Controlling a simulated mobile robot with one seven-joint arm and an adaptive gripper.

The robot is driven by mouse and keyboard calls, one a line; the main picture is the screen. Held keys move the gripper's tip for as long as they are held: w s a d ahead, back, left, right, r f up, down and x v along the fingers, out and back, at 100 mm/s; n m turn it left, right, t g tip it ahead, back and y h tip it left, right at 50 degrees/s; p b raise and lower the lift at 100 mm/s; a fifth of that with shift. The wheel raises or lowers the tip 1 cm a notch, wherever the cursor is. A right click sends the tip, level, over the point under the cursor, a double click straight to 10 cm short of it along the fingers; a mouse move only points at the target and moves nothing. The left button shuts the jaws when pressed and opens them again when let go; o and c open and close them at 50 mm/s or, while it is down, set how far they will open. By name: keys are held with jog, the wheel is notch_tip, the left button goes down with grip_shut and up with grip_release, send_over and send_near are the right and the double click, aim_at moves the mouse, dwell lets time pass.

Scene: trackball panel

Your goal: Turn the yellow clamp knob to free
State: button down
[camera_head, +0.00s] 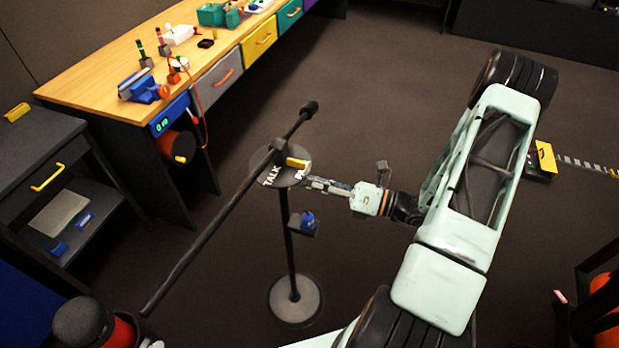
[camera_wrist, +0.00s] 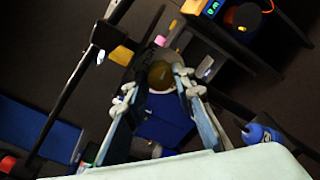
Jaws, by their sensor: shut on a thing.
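My gripper (camera_head: 309,183) reaches in from the right, just beside the round disc (camera_head: 289,180) on top of a black stand. In the wrist view its two fingers (camera_wrist: 156,82) stand on either side of a dull yellow-brown rounded knob (camera_wrist: 160,75), shut on it. A blue body (camera_wrist: 166,119) shows behind this knob. The head view shows a blue piece (camera_head: 303,222) low beside the post; the held knob is hidden there. A brighter yellow bar (camera_head: 296,163) lies on the disc, outside the fingers; it also shows in the wrist view (camera_wrist: 121,55). Turn position is unclear.
A long black boom (camera_head: 222,221) crosses over the stand. The stand's round base (camera_head: 295,299) is on the floor. A wooden workbench (camera_head: 95,78) with tools and coloured drawers is at upper left. Floor right of the bench is open.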

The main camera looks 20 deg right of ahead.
jog(key=shift+m, duration=0.3)
jog(key=c, duration=1.6)
grip_release()
jog(key=shift+v, duration=4)
